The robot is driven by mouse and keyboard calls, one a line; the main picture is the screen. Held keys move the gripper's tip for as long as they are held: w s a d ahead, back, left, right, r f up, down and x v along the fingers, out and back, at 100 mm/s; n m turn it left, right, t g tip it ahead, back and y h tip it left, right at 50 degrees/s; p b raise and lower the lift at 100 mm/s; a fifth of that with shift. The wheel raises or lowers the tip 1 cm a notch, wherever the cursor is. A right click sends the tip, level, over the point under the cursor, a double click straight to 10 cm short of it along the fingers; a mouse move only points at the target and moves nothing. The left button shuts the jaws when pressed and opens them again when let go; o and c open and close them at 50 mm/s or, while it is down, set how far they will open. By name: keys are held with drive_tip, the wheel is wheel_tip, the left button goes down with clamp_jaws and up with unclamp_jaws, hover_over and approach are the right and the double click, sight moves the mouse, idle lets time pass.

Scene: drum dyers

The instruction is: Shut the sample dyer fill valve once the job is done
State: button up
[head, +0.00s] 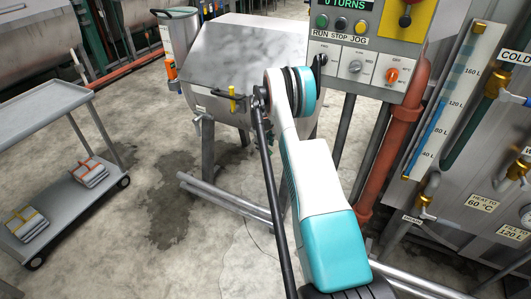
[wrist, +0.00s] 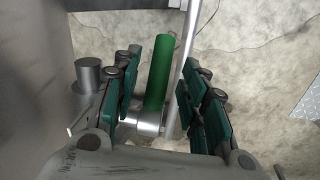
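In the wrist view, a green cylindrical handle (wrist: 159,72) stands up from a round metal fitting (wrist: 149,122). My gripper (wrist: 157,88) is open, with its green-padded fingers on either side of this handle. A narrow gap shows at the left pads; I cannot tell whether the right pads touch it. I cannot tell whether this handle is the fill valve. In the head view, the steel dyer (head: 245,50) stands behind my arm, with a yellow-gripped lever (head: 232,99) on its front. At the right, a blue-handled valve (head: 515,98) sits below the COLD label (head: 514,57).
A control box (head: 365,45) reads 0 TURNS and has buttons and knobs. A blue level gauge (head: 450,100) and a red pipe (head: 392,140) stand at the right. A grey cart (head: 50,115) with folded cloths is at the left. Concrete floor is clear between cart and dyer.

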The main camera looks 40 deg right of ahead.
drive_tip(key=shift+w+d+f+b, duration=0.15)
drive_tip(key=shift+f+b, duration=0.25)
drive_tip(key=shift+f, duration=1.25)
clamp_jaws()
